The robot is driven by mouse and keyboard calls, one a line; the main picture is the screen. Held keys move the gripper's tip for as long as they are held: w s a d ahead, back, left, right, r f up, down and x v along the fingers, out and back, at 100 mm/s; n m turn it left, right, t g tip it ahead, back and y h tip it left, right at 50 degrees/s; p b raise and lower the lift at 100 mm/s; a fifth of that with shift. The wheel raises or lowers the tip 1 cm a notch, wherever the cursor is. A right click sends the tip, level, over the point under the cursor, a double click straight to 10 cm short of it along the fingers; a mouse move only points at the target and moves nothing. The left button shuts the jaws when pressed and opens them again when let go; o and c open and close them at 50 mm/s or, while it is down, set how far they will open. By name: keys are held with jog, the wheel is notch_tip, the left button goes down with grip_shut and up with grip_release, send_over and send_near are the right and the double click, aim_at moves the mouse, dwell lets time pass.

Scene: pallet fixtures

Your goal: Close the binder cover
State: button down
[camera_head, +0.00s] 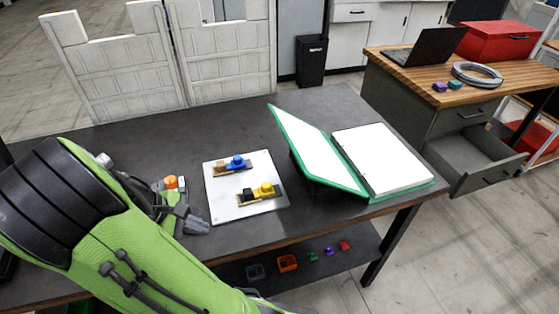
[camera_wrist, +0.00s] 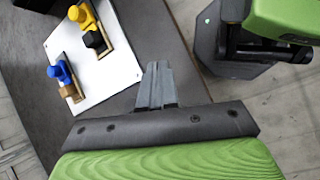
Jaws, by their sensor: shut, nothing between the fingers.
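The green binder lies open at the right part of the dark table in the head view. Its cover (camera_head: 318,152) is raised at a slant to the left, with a white inner face. The white page stack (camera_head: 382,158) lies flat on the right side of the binder. My gripper (camera_head: 197,226) is at the table's front left, well to the left of the binder and apart from it. In the wrist view my gripper (camera_wrist: 156,80) shows its fingers together and empty, above the table edge. The binder cannot be made out in the wrist view.
A white board (camera_head: 222,205) with blue and yellow fixtures lies between my gripper and the binder; it also shows in the wrist view (camera_wrist: 110,75). A lower shelf holds small coloured parts. A wooden desk (camera_head: 400,72) with an open drawer (camera_head: 480,160) stands at right.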

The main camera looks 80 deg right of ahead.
jog(key=s+d+g, duration=0.1)
jog(key=d, duration=0.1)
jog(key=s+d+n+g+h, duration=0.1)
jog(key=d+g, duration=0.1)
jog(key=s+d+f+g, duration=0.1)
jog(key=d, duration=0.1)
jog(key=shift+g+h, duration=0.4)
jog(key=s+d+r+n+g+h, duration=0.2)
jog(key=d+r+n+g+h, duration=0.1)
jog(key=d+g, duration=0.15)
jog(key=g, duration=0.2)
send_near(297, 158)
jog(key=s+d+f, duration=0.2)
jog(key=s+f, duration=0.1)
jog(key=f, duration=0.1)
jog(key=shift+h, duration=0.5)
jog(key=r, duration=0.1)
jog(key=s+d+r, duration=0.1)
jog(key=s+r, duration=0.1)
jog(key=shift+s+d+r, duration=0.1)
jog(key=shift+s+d, duration=0.1)
jog(key=shift+d, duration=0.15)
jog(key=shift+r, duration=0.15)
